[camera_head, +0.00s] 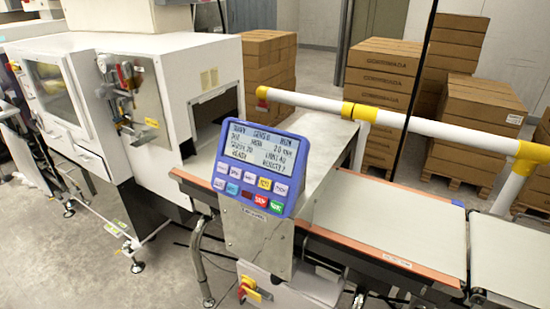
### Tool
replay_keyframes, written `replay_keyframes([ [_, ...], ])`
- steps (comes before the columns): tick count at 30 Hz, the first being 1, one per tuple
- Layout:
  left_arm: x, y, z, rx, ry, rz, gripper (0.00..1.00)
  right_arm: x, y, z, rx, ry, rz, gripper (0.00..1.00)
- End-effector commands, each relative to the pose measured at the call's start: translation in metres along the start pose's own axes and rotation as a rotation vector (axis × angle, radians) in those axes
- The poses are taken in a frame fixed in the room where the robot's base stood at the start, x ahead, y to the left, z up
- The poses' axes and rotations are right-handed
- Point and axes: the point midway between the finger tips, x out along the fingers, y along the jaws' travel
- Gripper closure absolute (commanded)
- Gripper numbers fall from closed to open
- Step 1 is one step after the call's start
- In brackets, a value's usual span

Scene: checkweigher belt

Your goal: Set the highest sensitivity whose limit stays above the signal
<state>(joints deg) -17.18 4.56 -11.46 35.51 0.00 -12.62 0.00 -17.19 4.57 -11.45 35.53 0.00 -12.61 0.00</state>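A blue-framed control panel (254,168) stands on a metal housing beside the belt, tilted towards me. Its grey display (262,147) is lit with several lines of small text. One part looks like "LIMIT 40" and another like "READY"; the signal and sensitivity figures are too small to read surely. Below are two rows of buttons, with a yellow one (264,184) in the upper row. The lower row has blue ones at left, then a red one (260,200) and a green one (277,205). Neither of my grippers is in view.
The conveyor belt (385,212) runs to the lower right. A white rail with yellow joints (360,112) crosses above it. A white machine (160,75) stands at left. A red and yellow switch (250,290) is below the panel. Boxes (380,75) are stacked behind.

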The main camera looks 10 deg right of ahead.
Motion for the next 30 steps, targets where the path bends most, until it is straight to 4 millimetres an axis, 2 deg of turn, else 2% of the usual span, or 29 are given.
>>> replay_keyframes([
  [26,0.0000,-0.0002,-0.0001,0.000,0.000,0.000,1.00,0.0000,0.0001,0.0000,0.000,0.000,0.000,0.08],
  [30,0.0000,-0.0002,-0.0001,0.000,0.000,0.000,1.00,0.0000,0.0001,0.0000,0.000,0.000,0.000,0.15],
])
